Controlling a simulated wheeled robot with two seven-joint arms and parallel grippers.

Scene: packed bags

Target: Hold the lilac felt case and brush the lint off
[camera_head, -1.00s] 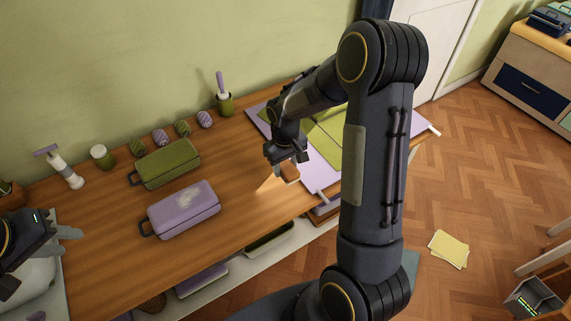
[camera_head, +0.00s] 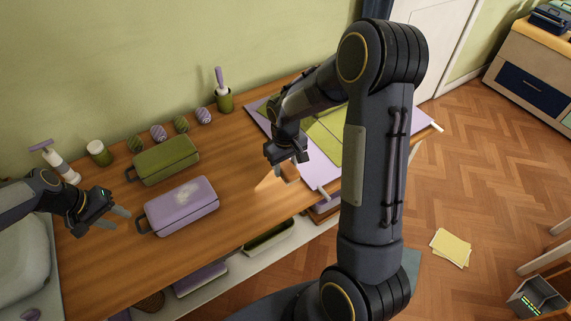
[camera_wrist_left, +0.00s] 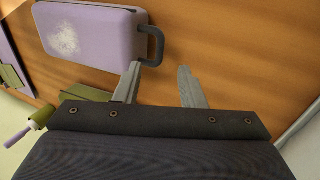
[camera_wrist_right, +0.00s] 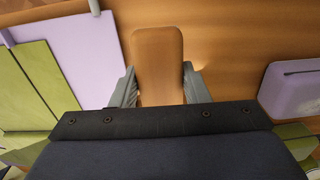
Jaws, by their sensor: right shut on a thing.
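The lilac felt case (camera_head: 181,206) lies on the wooden table, with a pale patch of lint on its top and a dark handle at its left end. It also shows in the left wrist view (camera_wrist_left: 88,32). My left gripper (camera_head: 124,219) is open and empty, just left of the handle; its fingers (camera_wrist_left: 160,85) point toward the handle in the left wrist view. My right gripper (camera_head: 287,168) is shut on a brown wooden-backed brush (camera_wrist_right: 158,65), right of the case and apart from it. The brush's bristles are hidden.
A green case (camera_head: 167,161) lies just behind the lilac one. Several striped rolls, a green jar (camera_head: 99,153), a pump bottle (camera_head: 60,165) and a green cup (camera_head: 224,101) stand along the back. Lilac and green sheets lie at right. The table front is clear.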

